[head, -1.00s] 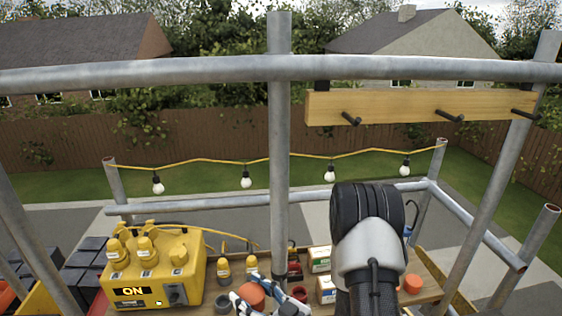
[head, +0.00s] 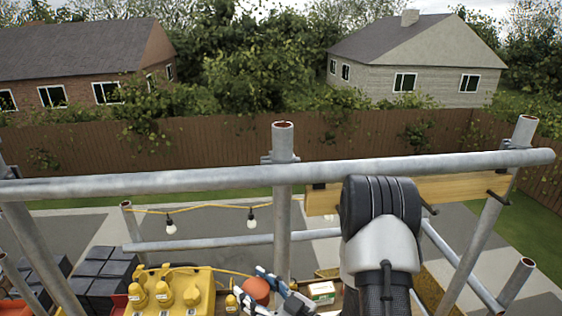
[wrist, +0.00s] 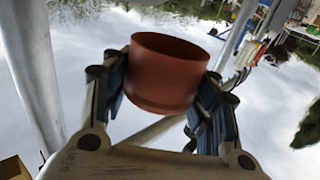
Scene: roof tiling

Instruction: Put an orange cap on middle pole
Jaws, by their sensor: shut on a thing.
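The middle pole (head: 282,150) stands upright in the head view, its open, rust-coloured top bare and just above the long horizontal rail. My gripper (wrist: 165,90) is shut on an orange cap, its fingers on both sides of it. The cap (wrist: 168,75) shows its hollow open end toward the top of the wrist view. In the head view the cap (head: 256,288) is low in the picture, left of the middle pole's lower part and well below its top. The fingers are partly hidden there by my arm and the cap.
The horizontal rail (head: 150,184) crosses in front of the middle pole. A wooden beam with pegs (head: 460,189) is on the right. Below are a yellow box with bottles (head: 190,300), black crates (head: 105,270) and a small white-green box (head: 321,292). Air above the rail is clear.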

